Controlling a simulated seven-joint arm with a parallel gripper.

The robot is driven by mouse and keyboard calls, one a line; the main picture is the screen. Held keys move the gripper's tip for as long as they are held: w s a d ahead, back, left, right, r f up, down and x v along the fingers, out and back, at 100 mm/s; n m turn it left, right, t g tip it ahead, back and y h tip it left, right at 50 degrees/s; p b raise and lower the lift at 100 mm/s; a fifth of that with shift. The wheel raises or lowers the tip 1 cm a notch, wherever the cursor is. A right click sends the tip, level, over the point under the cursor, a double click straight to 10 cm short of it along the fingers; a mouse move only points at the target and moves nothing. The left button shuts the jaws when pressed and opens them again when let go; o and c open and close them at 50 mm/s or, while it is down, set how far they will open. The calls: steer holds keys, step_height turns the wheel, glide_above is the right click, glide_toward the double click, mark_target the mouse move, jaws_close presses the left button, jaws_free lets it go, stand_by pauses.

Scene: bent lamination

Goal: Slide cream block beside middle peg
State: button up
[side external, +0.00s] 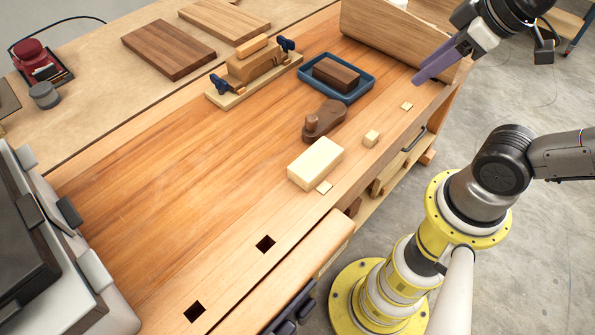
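The cream block (315,163) lies flat on the wooden workbench, near its front edge. A row of small pale square pegs runs along that edge. The middle peg (371,138) stands up as a small cube, up and to the right of the cream block, with a gap of bare wood between them. My gripper (432,68), with purple fingers, is at the upper right, well away from the block. Its finger opening cannot be made out.
A brown wooden plane (323,119) sits just behind the cream block. A blue tray (359,77) holds a dark block. A clamped wood assembly (250,68) stands farther back. Two dark square holes (265,243) open nearer the camera. The bench's left middle is clear.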

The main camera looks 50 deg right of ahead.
steer(key=w+a+n, duration=0.1)
steer(key=w, duration=0.1)
steer(key=w+a+r+n, duration=0.1)
steer(key=w+n, duration=0.1)
steer(key=w+a+r+n+g, duration=0.1)
steer(key=w+n, duration=0.1)
steer(key=shift+w+a+y, duration=0.25)
steer(key=shift+a+y, duration=0.15)
jaws_close()
steer(key=n+g, duration=0.3)
steer(key=n, duration=0.5)
glide_above(292, 189)
steer(key=w+d, duration=0.3)
steer(key=d, duration=0.1)
step_height(292, 189, down, 5)
steer(key=s+a+f+n+g, duration=0.2)
steer(key=s+a+f, duration=0.1)
steer(key=a+f, duration=0.5)
steer(key=shift+h, duration=0.4)
step_height(292, 189, down, 9)
steer(key=shift+r, duration=0.1)
steer(key=shift+d, duration=1.2)
steer(key=shift+d+r, duration=0.1)
steer(key=shift+d, duration=0.65)
steer(key=d, duration=1.3)
steer(key=shift+s+d, duration=0.15)
steer(key=shift+d, duration=0.25)
